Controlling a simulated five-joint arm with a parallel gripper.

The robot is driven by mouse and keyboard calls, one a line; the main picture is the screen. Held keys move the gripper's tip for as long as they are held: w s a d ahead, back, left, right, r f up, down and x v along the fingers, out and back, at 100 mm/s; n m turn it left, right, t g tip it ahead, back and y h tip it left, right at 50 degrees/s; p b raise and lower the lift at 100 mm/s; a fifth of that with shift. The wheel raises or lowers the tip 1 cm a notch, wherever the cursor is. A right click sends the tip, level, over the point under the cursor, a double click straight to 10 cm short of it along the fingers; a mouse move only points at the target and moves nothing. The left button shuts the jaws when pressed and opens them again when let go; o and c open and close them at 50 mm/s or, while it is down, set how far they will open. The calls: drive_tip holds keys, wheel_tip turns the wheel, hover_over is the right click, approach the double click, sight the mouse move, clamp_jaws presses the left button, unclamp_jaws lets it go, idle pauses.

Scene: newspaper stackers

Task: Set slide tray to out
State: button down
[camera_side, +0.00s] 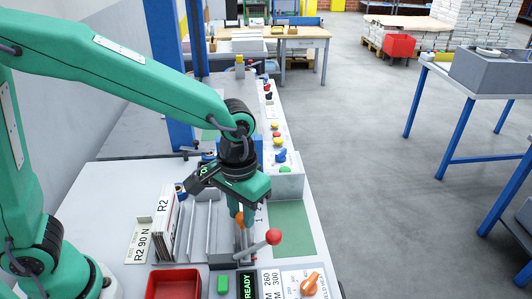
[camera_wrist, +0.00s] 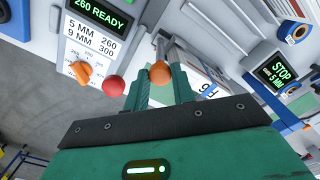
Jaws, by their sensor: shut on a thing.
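My gripper (camera_side: 240,212) points down over the bench and is shut on an orange ball knob (camera_side: 239,219). In the wrist view the orange knob (camera_wrist: 159,73) sits between the two green fingers. A red ball-ended lever (camera_side: 273,236) stands just right of the gripper; its red ball (camera_wrist: 114,87) shows left of the fingers in the wrist view. Grey upright plates and rails (camera_side: 212,232) lie left of the gripper. I cannot tell which part is the slide tray itself, as my gripper hides what the knob is fixed to.
A READY display (camera_side: 247,284) and an orange rotary knob (camera_side: 310,284) are at the front. A red bin (camera_side: 173,286) and a green button (camera_side: 223,284) stand front left. A rack of cards marked R2 (camera_side: 165,226) is left. A bare green pad (camera_side: 291,228) lies right.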

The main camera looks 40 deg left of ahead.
drive_tip(key=shift+s+d, duration=0.2)
drive_tip(key=c, duration=1.2)
unclamp_jaws()
drive_tip(key=shift+w, duration=0.1)
drive_tip(key=shift+r, duration=3.95)
drive_tip(key=shift+a, duration=0.15)
drive_tip(key=s+a+t, duration=0.2)
drive_tip(key=s+a, duration=0.1)
drive_tip(key=a, duration=0.3)
drive_tip(key=s+a+r+t, duration=0.1)
drive_tip(key=s+a, duration=0.2)
drive_tip(key=a, duration=0.3)
drive_tip(key=s+a+r+t, duration=0.1)
drive_tip(key=s+a+t, duration=0.1)
drive_tip(key=a, duration=0.4)
drive_tip(key=shift+s+r+t, duration=0.15)
drive_tip(key=shift+s+t, duration=0.15)
drive_tip(key=shift+s, duration=0.2)
